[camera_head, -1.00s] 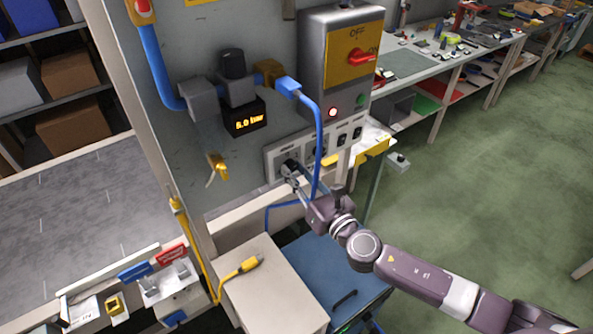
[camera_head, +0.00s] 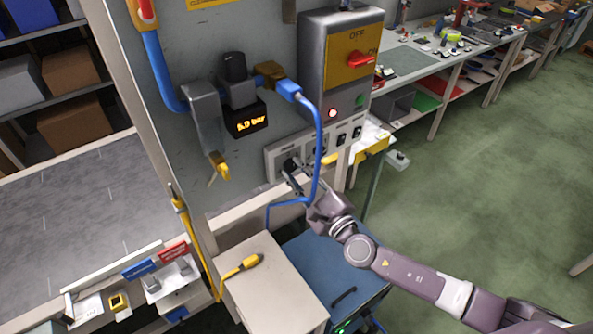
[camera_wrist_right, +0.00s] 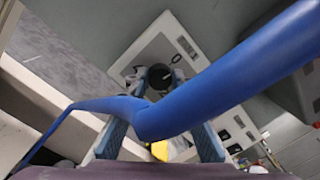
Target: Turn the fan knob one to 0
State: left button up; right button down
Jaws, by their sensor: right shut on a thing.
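A black round knob (camera_head: 290,164) sits at the left end of the light switch panel (camera_head: 270,163) on the grey wall. My right gripper (camera_head: 294,175) reaches up to it from below right. In the right wrist view the knob (camera_wrist_right: 159,76) lies between the fingertips of my right gripper (camera_wrist_right: 157,82), which is shut on it. The knob's pointer and markings are too small or covered to read. A blue hose crosses in front of part of the fingers. My left gripper is not in view.
The blue hose (camera_head: 318,140) hangs close beside my right gripper. A switch box (camera_head: 325,90) with a red handle is above the panel. A pale cabinet top (camera_head: 275,290) and blue cart (camera_head: 325,265) stand below. Green floor lies open at right.

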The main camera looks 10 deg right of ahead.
jog(key=shift+f+n, duration=0.15)
jog(key=shift+n, duration=1.05)
jog(key=c, duration=1.6)
grip_release()
jog(key=shift+s+d, duration=0.1)
jog(key=shift+s, duration=0.1)
jog(key=v, duration=1.1)
jog(key=shift+s+d+f, duration=0.1)
jog(key=shift+s+d, duration=0.1)
jog(key=shift+s, duration=0.05)
